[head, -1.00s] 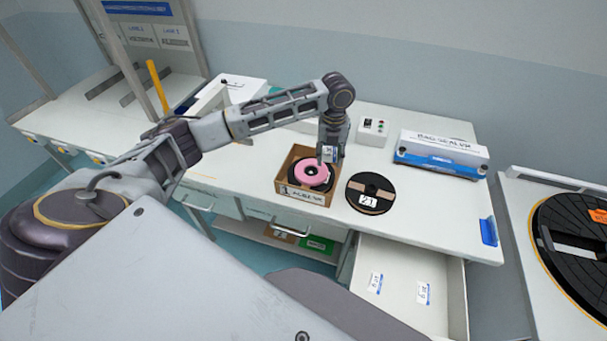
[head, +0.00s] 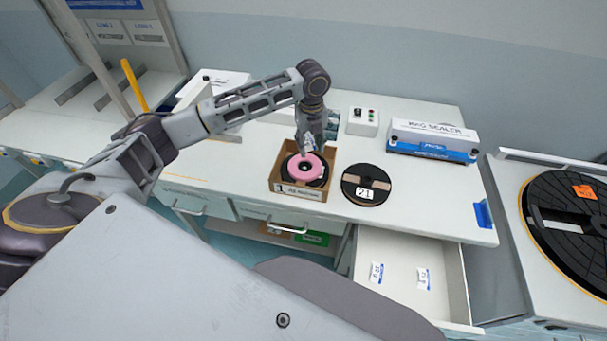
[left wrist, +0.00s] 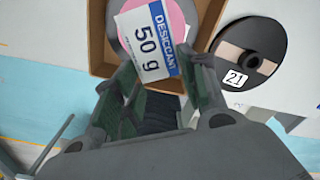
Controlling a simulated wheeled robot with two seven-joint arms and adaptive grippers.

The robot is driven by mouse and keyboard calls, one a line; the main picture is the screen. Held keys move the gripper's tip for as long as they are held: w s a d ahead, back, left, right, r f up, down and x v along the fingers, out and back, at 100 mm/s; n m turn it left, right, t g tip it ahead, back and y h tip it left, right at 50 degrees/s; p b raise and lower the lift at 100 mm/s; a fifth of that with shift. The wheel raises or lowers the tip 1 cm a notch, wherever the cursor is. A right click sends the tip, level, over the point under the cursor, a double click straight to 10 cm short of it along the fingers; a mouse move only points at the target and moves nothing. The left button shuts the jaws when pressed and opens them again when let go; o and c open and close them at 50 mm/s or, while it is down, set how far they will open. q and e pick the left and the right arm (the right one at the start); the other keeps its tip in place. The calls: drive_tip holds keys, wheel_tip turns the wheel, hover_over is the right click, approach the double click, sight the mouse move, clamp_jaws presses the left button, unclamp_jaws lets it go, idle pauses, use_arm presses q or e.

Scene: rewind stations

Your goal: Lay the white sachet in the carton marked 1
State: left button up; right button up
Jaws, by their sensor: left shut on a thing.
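The white sachet (left wrist: 148,42), printed "DESICCANT 50 g" with a blue band, is between the fingers of my left gripper (left wrist: 165,95). In the head view my left gripper (head: 310,148) points down over the back of the open brown carton (head: 297,192), whose front label reads 1. The carton (left wrist: 97,45) also shows beneath the sachet in the left wrist view. Inside it lies a pink ring on a dark reel (head: 290,168). The sachet hides part of them in the wrist view. I cannot tell the sachet's exact height above them. My right gripper is out of view.
A black reel marked 21 (head: 367,184) lies just right of the carton. A bag sealer (head: 432,140) and a small control box (head: 363,122) stand behind. An open drawer (head: 400,305) below the table's front edge holds two small sachets (head: 376,272).

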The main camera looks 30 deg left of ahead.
sight(309, 149)
use_arm(q)
drive_tip(key=shift+s+n, duration=0.1)
drive_tip(key=shift+n, duration=1.2)
drive_tip(key=shift+f, duration=2.45)
drive_tip(key=shift+f+p, duration=0.5)
drive_tip(key=shift+f, duration=2.05)
drive_tip(key=shift+f, duration=0.35)
drive_tip(key=o, duration=1)
